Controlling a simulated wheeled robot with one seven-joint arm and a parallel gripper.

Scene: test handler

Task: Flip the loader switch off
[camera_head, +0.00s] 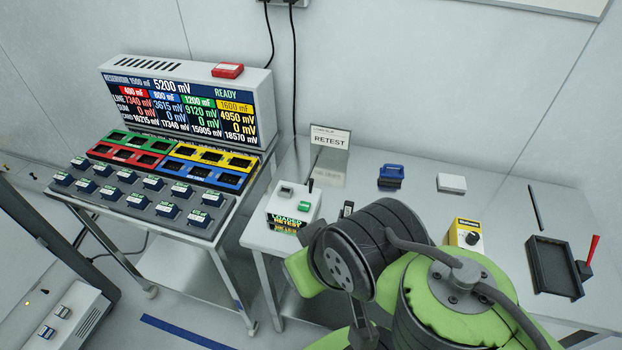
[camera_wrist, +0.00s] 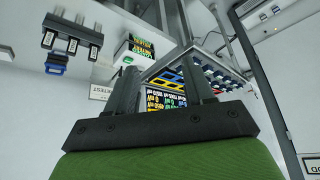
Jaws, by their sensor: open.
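A white box (camera_head: 295,205) with a lit display reading LOADED and RETEST stands at the left end of the right table. A small grey switch-like part (camera_head: 286,193) and a green block (camera_head: 304,206) are on its top. I cannot read the switch's position. The box also shows in the wrist view (camera_wrist: 136,48), beyond my left finger. My gripper (camera_wrist: 162,62) is open and empty, apart from the box. In the head view my arm hides most of the gripper.
Left stands a test rack (camera_head: 215,210) with coloured sockets and several modules. On the right table are a RETEST sign (camera_head: 330,137), blue block (camera_head: 391,176), white block (camera_head: 451,183), yellow knob box (camera_head: 466,234), black tray (camera_head: 540,290) and red lever (camera_head: 593,248).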

